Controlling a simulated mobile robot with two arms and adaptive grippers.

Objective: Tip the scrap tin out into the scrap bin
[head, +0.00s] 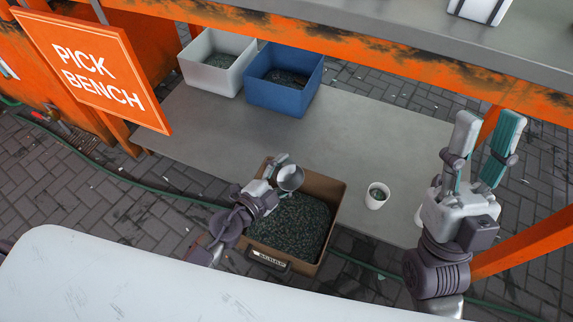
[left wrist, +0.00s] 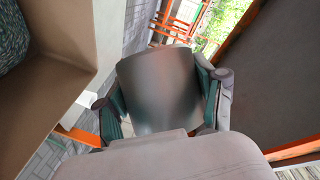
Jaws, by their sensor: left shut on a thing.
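My left gripper (head: 278,172) is shut on a grey metal tin (head: 291,179), held over the far part of the brown scrap bin (head: 337,212). The bin holds a broad heap of dark green granules (head: 296,226). In the left wrist view the tin (left wrist: 160,92) sits between both finger pads, and the bin wall (left wrist: 75,28) with granules shows at the left. That view is rolled sideways. I cannot tell the tin's exact tilt or whether anything is in it. My right gripper (head: 489,125) is open and empty, raised at the right.
A white cup (head: 377,196) with green granules stands right of the bin. Another white thing (head: 418,214) is partly hidden behind my right arm. A white bin (head: 208,80) and a blue bin (head: 262,93) stand at the back. The grey bench (head: 375,130) is clear between.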

